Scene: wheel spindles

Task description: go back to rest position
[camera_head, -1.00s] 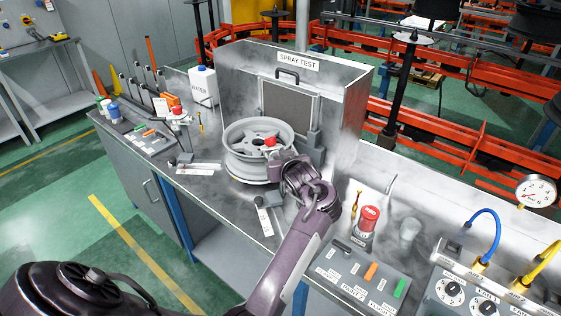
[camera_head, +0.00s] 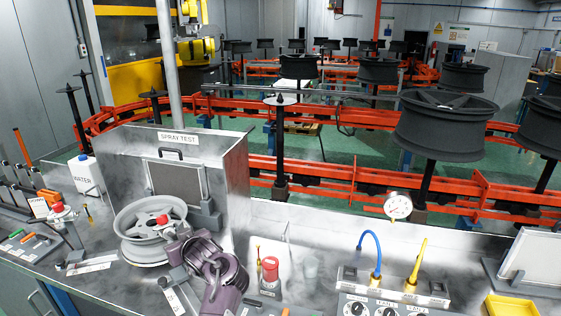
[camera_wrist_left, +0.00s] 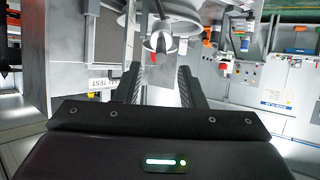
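My left arm's purple wrist reaches in from the bottom in the head view. My left gripper (camera_head: 180,250) is at its end, by the front right of the silver wheel (camera_head: 150,230). In the left wrist view my two dark fingers (camera_wrist_left: 158,70) stand apart with nothing seen between their tips. A rounded grey metal part (camera_wrist_left: 160,40) shows beyond them. The wheel lies on the bench in front of the spray test booth (camera_head: 232,180), with a red cap (camera_head: 163,219) showing at its middle. My right gripper is in neither view.
A red-topped item (camera_head: 270,268) and a control panel with blue and yellow hoses (camera_head: 372,258) are right of my arm. A water bottle (camera_head: 86,176) and tools stand left. An orange conveyor (camera_head: 320,175) with wheels on spindles runs behind the bench.

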